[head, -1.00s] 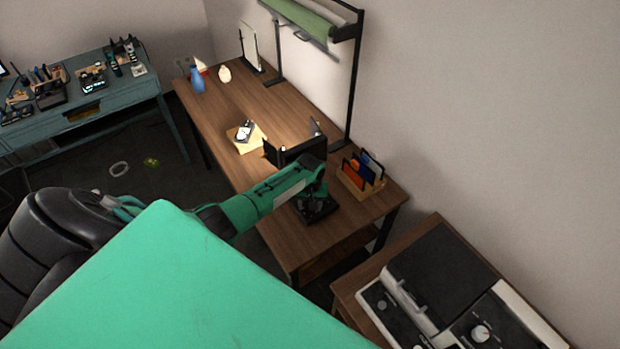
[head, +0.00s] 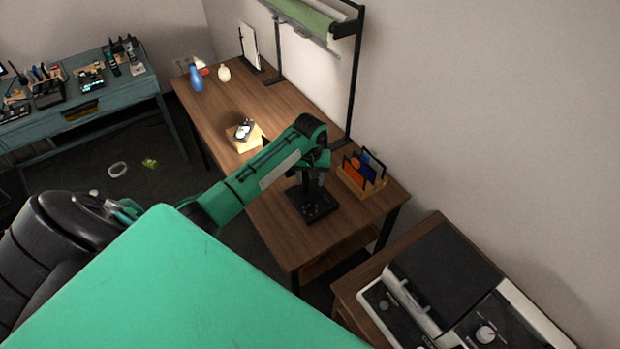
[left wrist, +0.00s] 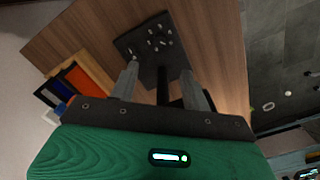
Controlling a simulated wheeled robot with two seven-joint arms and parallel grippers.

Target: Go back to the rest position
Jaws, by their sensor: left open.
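A black stand with a square base (head: 313,204) stands on the wooden table. Its upper part is mostly hidden behind my green left arm in the head view. My left gripper (left wrist: 160,70) is open, with its two grey fingers apart, pointing toward the base. In the left wrist view, the stand's base plate (left wrist: 150,42) carries several small light studs. Its dark post shows between the fingers in the picture; I cannot tell whether they touch it. My right gripper is not in view.
On the wooden table (head: 285,235), a wooden organizer (head: 372,188) with orange and blue items stands right of the stand. A small device (head: 244,129) rests on a wooden block farther back. A blue vase (head: 196,78) is at the far end. The front table corner is clear.

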